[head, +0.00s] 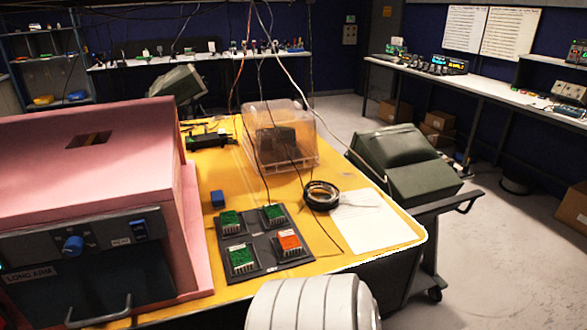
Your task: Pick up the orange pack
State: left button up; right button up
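The orange pack (289,241) sits in the front right place of a black tray (262,254) on the yellow table. It has an orange top and pale ribbed sides. Three green packs share the tray: one at the back left (231,221), one at the back right (273,213) and one at the front left (241,257). Nothing covers the orange pack from above. Neither of my grippers shows in the head view.
A pink foam enclosure (80,140) stands left of the tray. Behind are a small blue block (217,199) and a clear plastic box (303,150). A black cable coil (321,195) and white paper (372,226) lie to the right. Thin cables hang over the table.

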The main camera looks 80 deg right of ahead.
aim_at(288, 240)
jog(key=z, duration=2.3)
